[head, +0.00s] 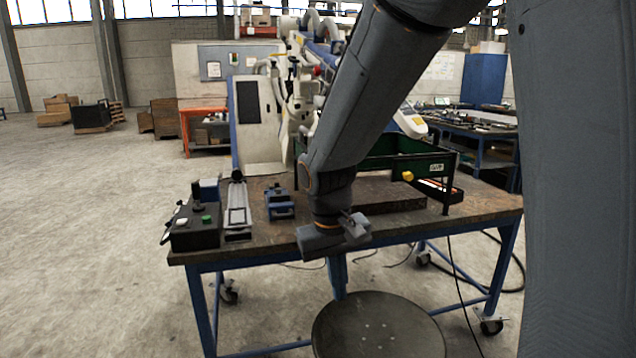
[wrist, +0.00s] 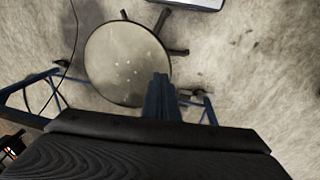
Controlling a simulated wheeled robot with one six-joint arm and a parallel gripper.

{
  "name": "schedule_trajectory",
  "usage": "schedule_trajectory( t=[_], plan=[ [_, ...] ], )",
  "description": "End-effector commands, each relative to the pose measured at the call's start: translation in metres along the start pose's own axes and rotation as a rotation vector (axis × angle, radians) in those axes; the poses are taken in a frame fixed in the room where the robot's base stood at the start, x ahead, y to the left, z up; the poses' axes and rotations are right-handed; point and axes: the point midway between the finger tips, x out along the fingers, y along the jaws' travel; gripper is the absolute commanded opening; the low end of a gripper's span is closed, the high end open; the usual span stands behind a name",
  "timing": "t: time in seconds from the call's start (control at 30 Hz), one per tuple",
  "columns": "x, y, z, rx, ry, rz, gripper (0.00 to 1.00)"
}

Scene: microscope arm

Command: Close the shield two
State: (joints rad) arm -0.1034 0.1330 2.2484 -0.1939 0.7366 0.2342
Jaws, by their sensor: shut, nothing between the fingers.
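My gripper (head: 357,229) hangs at the front edge of the worktable (head: 475,205) in the head view. It is shut and empty. I cannot tell for certain which part is shield two. A tall white panel with a dark window (head: 248,102) stands upright at the back left of the table, left of the white microscope-like machine (head: 298,105). A green-framed open box (head: 432,166) with a yellow knob (head: 407,176) stands behind and right of my gripper. My arm hides part of the machine and box. The wrist view shows neither panel nor box.
A black control box (head: 195,236) with a green button, a flat device (head: 238,210) and a blue clamp-like block (head: 280,204) sit on the table's left part. A round stool (head: 378,330) stands in front; it also shows in the wrist view (wrist: 127,63).

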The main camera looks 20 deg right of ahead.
Motion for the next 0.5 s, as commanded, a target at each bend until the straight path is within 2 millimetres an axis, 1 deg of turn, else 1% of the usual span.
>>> schedule_trajectory(
  t=[0.03,0.07,0.1,0.17,0.2,0.27,0.3,0.4,0.5],
  plan=[
    [-0.017,-0.004,-0.030,-0.004,0.021,0.034,0.00],
    [-0.026,-0.005,-0.047,-0.001,0.033,0.057,0.00],
    [-0.038,-0.007,-0.069,0.008,0.051,0.087,0.00],
    [-0.057,-0.011,-0.101,0.022,0.082,0.134,0.00],
    [-0.070,-0.014,-0.122,0.034,0.105,0.165,0.00],
    [-0.091,-0.019,-0.151,0.055,0.143,0.210,0.00],
    [-0.104,-0.023,-0.169,0.072,0.170,0.237,0.00],
    [-0.135,-0.033,-0.207,0.115,0.235,0.298,0.00],
    [-0.160,-0.041,-0.234,0.154,0.292,0.339,0.00]
  ],
)
